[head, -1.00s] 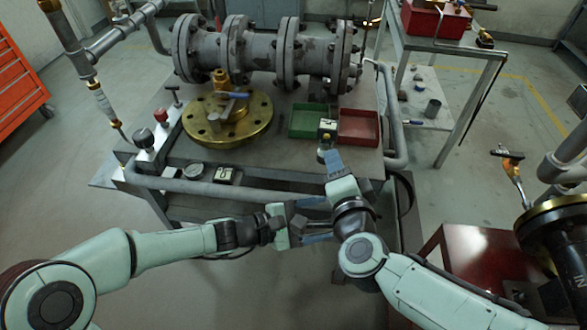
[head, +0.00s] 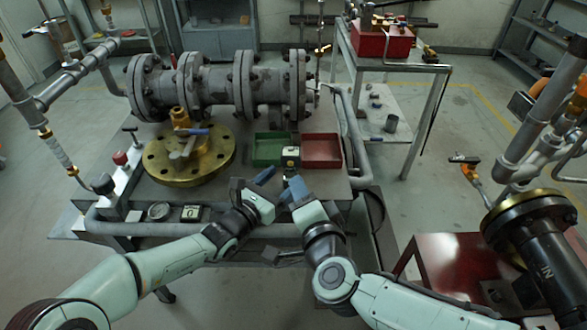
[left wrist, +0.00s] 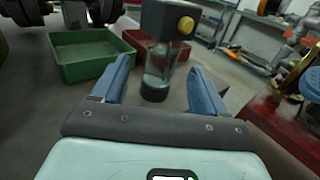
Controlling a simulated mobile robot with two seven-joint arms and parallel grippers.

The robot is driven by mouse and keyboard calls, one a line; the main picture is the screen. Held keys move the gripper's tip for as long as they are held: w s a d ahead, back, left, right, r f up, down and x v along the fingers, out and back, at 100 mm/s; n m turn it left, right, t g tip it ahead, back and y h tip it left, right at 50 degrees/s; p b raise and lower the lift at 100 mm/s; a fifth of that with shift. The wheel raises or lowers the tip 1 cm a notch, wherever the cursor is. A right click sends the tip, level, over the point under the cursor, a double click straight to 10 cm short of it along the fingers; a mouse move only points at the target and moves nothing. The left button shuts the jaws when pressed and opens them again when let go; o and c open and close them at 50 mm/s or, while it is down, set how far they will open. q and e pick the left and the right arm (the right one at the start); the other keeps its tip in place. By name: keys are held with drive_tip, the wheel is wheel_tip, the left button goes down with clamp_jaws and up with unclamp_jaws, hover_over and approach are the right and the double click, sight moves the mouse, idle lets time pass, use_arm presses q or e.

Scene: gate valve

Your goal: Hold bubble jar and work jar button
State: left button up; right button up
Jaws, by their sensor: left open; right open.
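In the left wrist view the jar (left wrist: 158,75) shows a clear body, a dark base and a dark block on top with a round yellow button (left wrist: 186,25). My left gripper (head: 264,178) is open and comes from the front left; in its wrist view the blue fingers (left wrist: 160,82) flank the jar, with no clear contact. My right gripper (head: 295,188) is open just in front of the jar, close beside the left one. Its fingertips are partly hidden.
A green tray (head: 270,138) and a red tray (head: 322,137) lie just behind the jar. A brass flange (head: 160,172) lies to the left, with a grey flanged pipe (head: 218,82) behind. A pipe rail (head: 130,228) runs along the table's front. A dark red box stands at right.

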sight(296, 167)
use_arm(q)
drive_tip(key=x, duration=0.6)
drive_tip(key=shift+w+d, duration=0.1)
drive_tip(key=c, duration=1.2)
use_arm(e)
clamp_jaws()
idle(0.6)
